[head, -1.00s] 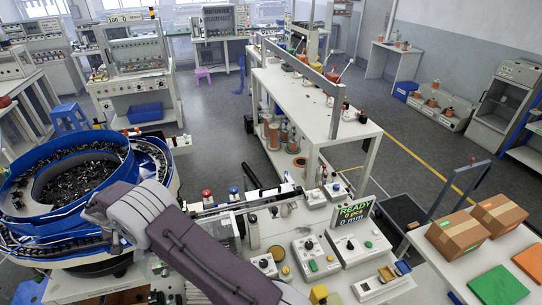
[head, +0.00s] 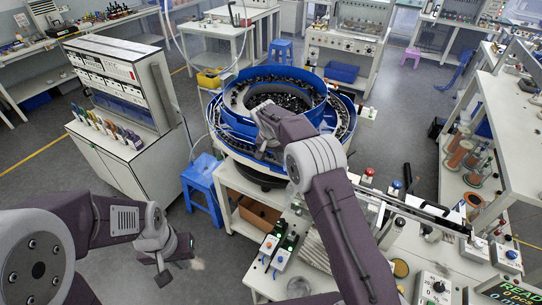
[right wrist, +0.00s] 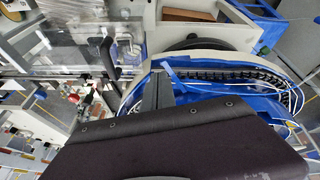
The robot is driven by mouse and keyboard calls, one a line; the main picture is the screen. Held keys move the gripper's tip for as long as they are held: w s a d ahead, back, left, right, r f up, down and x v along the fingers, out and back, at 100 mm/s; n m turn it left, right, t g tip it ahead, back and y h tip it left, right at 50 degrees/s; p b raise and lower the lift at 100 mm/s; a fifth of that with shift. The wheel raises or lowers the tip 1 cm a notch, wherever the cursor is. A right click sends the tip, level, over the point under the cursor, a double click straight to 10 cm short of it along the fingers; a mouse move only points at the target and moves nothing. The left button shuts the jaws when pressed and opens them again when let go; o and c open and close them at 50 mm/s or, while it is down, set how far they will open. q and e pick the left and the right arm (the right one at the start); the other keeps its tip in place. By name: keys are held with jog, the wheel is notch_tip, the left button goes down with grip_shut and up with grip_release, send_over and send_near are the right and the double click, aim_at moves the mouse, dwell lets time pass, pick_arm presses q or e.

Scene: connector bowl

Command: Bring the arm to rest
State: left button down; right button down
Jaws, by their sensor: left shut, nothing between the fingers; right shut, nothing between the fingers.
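My left arm comes in at the lower left of the head view. Its gripper (head: 163,275) hangs over the grey floor, shut and empty, with nothing touching it. My right arm rises from the bottom middle, and its forearm end lies in front of the blue bowl feeder (head: 229,118), which holds many small dark parts. My right gripper is hidden behind that arm in the head view. In the right wrist view its grey fingers (right wrist: 157,90) are together and empty, in front of the blue feeder wall (right wrist: 190,88). I cannot tell whether they touch it. My own dark arm link fills the bottom there.
A blue stool (head: 203,184) stands left of the feeder. A white cabinet (head: 112,160) with tools on top stands further left. The workbench (head: 318,240) with small devices and a display (head: 510,292) lies at the lower right. Floor between the left arm and cabinet is clear.

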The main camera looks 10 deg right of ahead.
jog(key=shift+w+a+r, duration=0.15)
jog(key=shift+a+r, duration=0.15)
jog(key=shift+a, duration=0.25)
jog(key=shift+w+a+r, duration=0.15)
jog(key=shift+a+r, duration=0.15)
jog(key=shift+a, duration=0.25)
jog(key=shift+a, duration=0.1)
jog(key=shift+f, duration=0.15)
